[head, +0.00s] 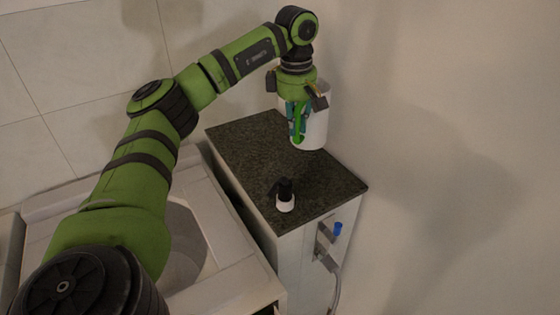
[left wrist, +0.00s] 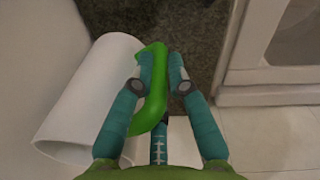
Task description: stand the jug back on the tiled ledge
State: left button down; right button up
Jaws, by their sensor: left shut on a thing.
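The jug (head: 317,122) is a white cylinder with a green handle (head: 300,124). My left gripper (head: 297,132) is shut on the handle, its teal fingers on either side. In the left wrist view the white jug (left wrist: 85,95) lies left of the fingers (left wrist: 160,72), with the green handle (left wrist: 150,90) between them. In the head view the jug looks roughly upright over the far right edge of a dark speckled top (head: 250,150). I cannot tell whether its base touches that top. No clearly tiled ledge can be made out; tiles show on the wall. My right gripper is not in view.
A small white dispenser with a black pump (head: 285,196) stands near the front of the dark top. A light surround with a round basin (head: 185,250) lies to the left. A blue-tipped fitting (head: 337,229) sticks out of the cabinet side. The middle of the top is clear.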

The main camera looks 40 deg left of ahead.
pick_arm(q)
jog(key=a+f+n+p, duration=0.2)
jog(key=a+f, duration=0.1)
jog(key=f, duration=0.5)
jog(key=shift+f+n, duration=0.25)
jog(key=shift+n, duration=0.05)
jog(key=c, duration=1.6)
grip_release()
jog(key=shift+f, duration=0.2)
jog(key=o, duration=0.4)
jog(key=shift+r, duration=0.1)
jog(key=shift+r, duration=0.1)
